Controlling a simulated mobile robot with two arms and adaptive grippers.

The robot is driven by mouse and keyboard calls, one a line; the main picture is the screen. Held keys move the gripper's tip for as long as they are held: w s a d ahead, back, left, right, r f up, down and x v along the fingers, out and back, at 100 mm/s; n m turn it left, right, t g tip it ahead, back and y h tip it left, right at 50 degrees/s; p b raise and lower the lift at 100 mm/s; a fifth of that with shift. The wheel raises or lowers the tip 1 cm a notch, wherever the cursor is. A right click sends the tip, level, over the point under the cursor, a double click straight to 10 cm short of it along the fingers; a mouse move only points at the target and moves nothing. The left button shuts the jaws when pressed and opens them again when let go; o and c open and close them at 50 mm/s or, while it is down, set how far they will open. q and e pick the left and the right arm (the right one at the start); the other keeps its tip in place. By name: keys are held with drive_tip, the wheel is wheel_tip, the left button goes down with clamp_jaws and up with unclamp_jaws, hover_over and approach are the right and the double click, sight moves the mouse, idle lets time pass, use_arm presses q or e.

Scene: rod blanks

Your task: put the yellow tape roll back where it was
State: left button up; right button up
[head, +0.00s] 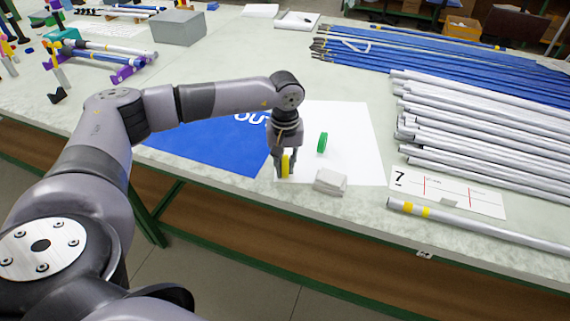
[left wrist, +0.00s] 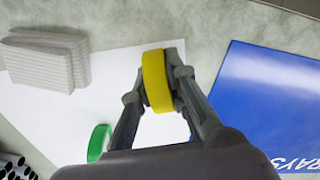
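The yellow tape roll (head: 285,165) stands on edge between the fingers of my left gripper (head: 285,172), low over the front left part of the white sheet (head: 353,125). In the left wrist view the yellow roll (left wrist: 156,80) sits between the fingertips, and both fingers (left wrist: 156,85) appear to touch its sides. I cannot tell whether the roll rests on the sheet or hangs just above it. A green tape roll (head: 322,142) stands on the white sheet to the right of the gripper; it also shows in the left wrist view (left wrist: 99,142). My right gripper is not in view.
A pale grey block (head: 330,181) lies right of the gripper, near the table's front edge. A blue mat (head: 215,142) lies left. Grey rods (head: 480,130), blue rods (head: 420,65) and a card marked 7 (head: 450,192) fill the right side. A grey box (head: 178,27) stands behind.

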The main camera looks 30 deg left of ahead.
sight(285, 158)
use_arm(q)
drive_tip(key=o, duration=0.4)
drive_tip(key=shift+o, duration=0.2)
drive_tip(key=shift+r, duration=0.3)
wheel_tip(285, 158, up, 10)
drive_tip(key=shift+r+b, duration=0.2)
drive_tip(key=shift+b, duration=0.25)
drive_tip(key=shift+r, duration=0.65)
drive_tip(key=shift+f, duration=0.1)
